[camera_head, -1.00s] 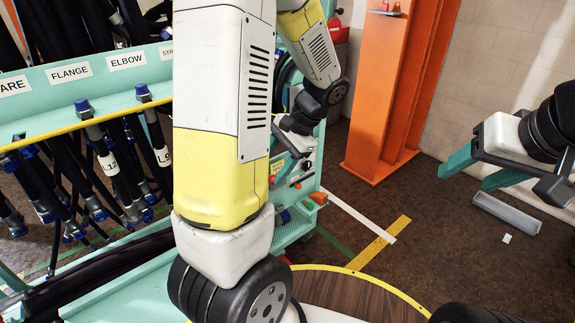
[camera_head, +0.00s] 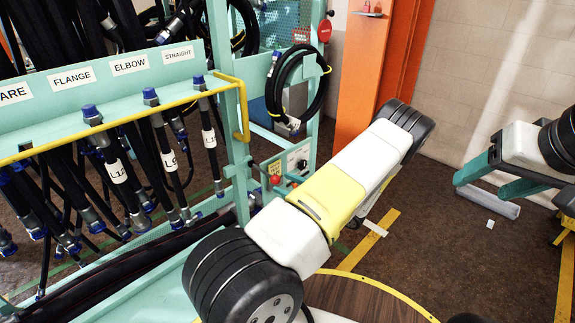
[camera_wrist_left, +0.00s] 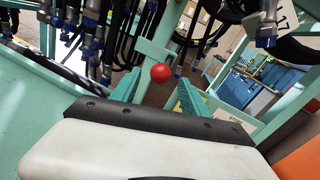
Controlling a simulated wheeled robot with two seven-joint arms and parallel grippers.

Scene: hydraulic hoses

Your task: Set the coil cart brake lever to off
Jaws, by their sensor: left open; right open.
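A red ball knob (camera_wrist_left: 160,72), seemingly the brake lever's, shows in the left wrist view between the teal fingers of my left gripper (camera_wrist_left: 158,89). The fingers are apart; I cannot tell whether they touch it. In the head view, a red knob (camera_head: 275,180) sits low on the teal cart (camera_head: 239,190), beside a white panel (camera_head: 299,160). The lever's shaft and its setting cannot be made out. My left arm hides much of the left gripper in the head view. My right gripper (camera_head: 467,188) is open and empty at the right, away from the cart.
Black hoses with blue caps hang from the labelled teal rack (camera_head: 180,72) at left. A coiled black hose (camera_head: 322,95) hangs on the cart's upper frame. An orange pillar (camera_head: 368,65) stands behind. Open brown floor (camera_head: 440,240) lies at right.

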